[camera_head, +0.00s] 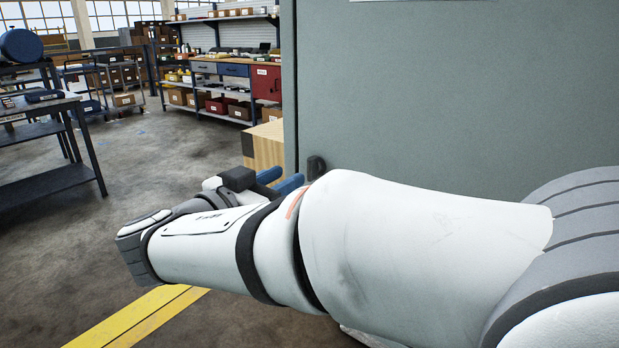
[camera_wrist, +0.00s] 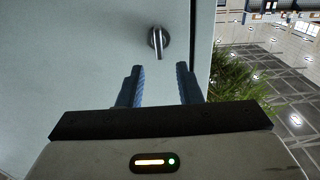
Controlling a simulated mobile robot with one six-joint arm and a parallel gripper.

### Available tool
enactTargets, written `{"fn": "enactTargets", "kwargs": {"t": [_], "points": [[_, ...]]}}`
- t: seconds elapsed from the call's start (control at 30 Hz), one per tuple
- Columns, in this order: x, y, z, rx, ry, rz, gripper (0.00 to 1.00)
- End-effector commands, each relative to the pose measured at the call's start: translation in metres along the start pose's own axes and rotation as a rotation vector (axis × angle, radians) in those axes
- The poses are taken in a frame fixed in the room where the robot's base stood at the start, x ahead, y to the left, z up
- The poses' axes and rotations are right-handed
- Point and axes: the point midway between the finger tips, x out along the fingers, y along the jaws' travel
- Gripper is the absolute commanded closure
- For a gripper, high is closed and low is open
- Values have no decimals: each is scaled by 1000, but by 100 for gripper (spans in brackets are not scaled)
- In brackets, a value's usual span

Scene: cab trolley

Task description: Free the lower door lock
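The lower door lock shows in the wrist view as a dark round knob with a bright metal bar (camera_wrist: 156,41) on the pale cabinet door (camera_wrist: 80,60), close to the door's edge. My gripper (camera_wrist: 158,80) is open, its two blue fingers apart with nothing between them. The knob is just beyond the fingertips, roughly in line with the gap, and does not look touched. In the head view the grey-green door (camera_head: 430,90) fills the right side. My gripper (camera_head: 286,180) is partly hidden behind my arm, its blue fingertips near a dark knob (camera_head: 316,167) at the door's edge.
In the head view a wooden block (camera_head: 264,146) stands behind the gripper. Shelves with boxes (camera_head: 225,90) and a dark metal table (camera_head: 45,150) are farther back. The floor left of the arm is clear, with a yellow line (camera_head: 140,318). Green leaves (camera_wrist: 237,78) show beyond the door edge.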

Motion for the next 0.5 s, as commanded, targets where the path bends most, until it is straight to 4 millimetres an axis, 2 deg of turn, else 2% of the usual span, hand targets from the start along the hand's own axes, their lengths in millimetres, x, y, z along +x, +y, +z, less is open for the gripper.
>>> {"fn": "enactTargets", "kwargs": {"t": [0.3,0.5], "points": [[51,2,0,-3,-1,7,68],[66,2,0,-4,-3,4,68]]}}
